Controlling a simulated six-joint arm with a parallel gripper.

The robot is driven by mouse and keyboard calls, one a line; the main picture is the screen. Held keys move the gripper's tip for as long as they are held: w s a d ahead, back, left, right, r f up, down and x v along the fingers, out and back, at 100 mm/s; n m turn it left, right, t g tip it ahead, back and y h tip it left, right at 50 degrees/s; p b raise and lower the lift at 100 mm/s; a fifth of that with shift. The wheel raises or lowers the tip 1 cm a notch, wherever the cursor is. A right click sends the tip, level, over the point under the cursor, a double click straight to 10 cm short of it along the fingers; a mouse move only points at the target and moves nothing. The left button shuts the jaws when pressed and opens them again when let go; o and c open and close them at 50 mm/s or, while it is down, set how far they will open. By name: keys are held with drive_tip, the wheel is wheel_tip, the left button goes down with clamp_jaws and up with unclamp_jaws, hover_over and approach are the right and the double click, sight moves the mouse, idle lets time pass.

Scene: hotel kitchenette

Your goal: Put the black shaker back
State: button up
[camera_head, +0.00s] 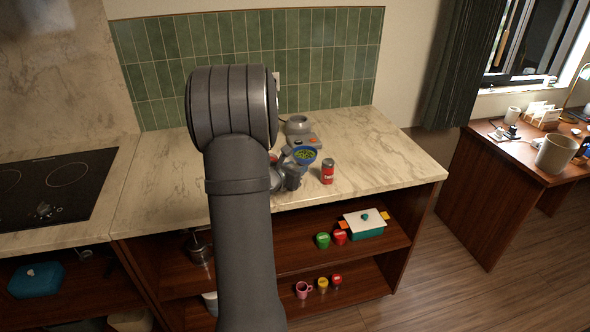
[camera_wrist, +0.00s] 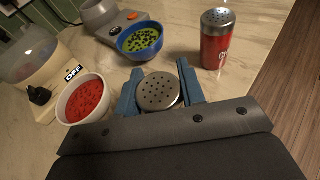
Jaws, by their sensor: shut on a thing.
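The black shaker (camera_head: 292,180) shows as a dark body in the head view, partly hidden by my gripper. In the wrist view its round, perforated silver lid (camera_wrist: 159,92) shows between two blue fingers. My gripper (camera_wrist: 160,86) is shut on it, one finger on each side. The shaker looks upright over the marble counter; I cannot tell whether its base touches the counter. A red shaker (camera_head: 327,172) with a silver lid stands to its right; it also shows in the wrist view (camera_wrist: 215,45).
A blue bowl (camera_wrist: 124,52) with green, black-specked food stands behind. A white bowl (camera_wrist: 62,112) of red food is at left, near an appliance marked OFF (camera_wrist: 45,85). A grey appliance (camera_wrist: 112,30) is at the back. The counter's right part (camera_head: 400,165) is clear. Shelves below hold several items.

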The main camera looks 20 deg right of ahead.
drive_tip(key=shift+f, duration=0.15)
drive_tip(key=shift+f, duration=0.15)
drive_tip(key=o, duration=1)
drive_tip(key=shift+r, duration=0.25)
drive_tip(key=v, duration=1.2)
drive_tip(key=shift+f, duration=0.1)
drive_tip(key=shift+w+d, duration=0.1)
